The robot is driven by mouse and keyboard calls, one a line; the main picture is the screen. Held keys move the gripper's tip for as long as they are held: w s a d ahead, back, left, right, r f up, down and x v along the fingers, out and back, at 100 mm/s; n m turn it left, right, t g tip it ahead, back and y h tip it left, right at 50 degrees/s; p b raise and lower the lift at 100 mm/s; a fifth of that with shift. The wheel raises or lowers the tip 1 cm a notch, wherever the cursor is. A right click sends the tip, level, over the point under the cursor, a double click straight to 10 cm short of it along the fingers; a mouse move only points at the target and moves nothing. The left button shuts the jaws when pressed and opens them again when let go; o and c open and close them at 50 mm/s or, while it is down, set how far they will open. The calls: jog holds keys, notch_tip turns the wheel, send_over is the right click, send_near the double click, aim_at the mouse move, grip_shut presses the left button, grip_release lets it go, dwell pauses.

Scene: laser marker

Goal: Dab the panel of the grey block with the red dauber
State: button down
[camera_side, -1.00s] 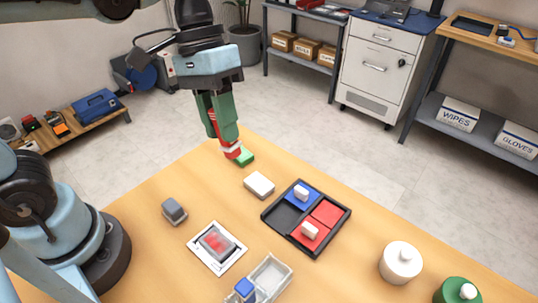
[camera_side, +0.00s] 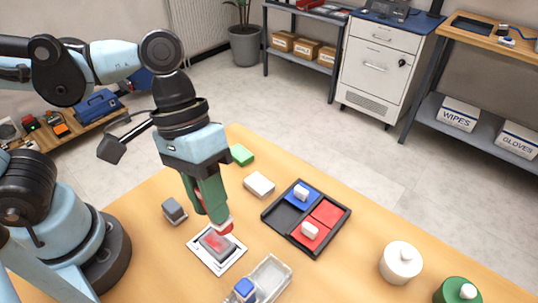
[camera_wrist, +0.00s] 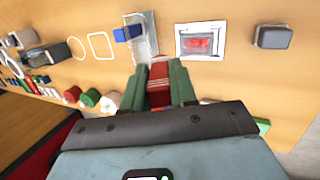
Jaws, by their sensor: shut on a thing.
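My gripper (camera_side: 209,207) is shut on the red dauber (camera_side: 225,227), with the dauber's red end pointing down between the green fingers. The dauber also shows between the fingers in the wrist view (camera_wrist: 158,88). A grey block (camera_side: 210,249) lies on a white card with a dark frame line (camera_side: 221,267). Its top panel carries red marks, also seen in the wrist view (camera_wrist: 197,43). In the side view the dauber's end is close to the block's far right side; I cannot tell whether they touch.
A second grey block (camera_side: 174,211) stands to the left. A clear tray (camera_side: 273,274) with a blue block (camera_side: 244,288) is in front. A black tray (camera_side: 343,222) holds red and blue pads. White (camera_side: 259,186) and green (camera_side: 241,154) blocks lie behind. White and green jars stand right.

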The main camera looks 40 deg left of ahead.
jog(key=shift+f, duration=0.35)
jog(key=shift+r, duration=0.1)
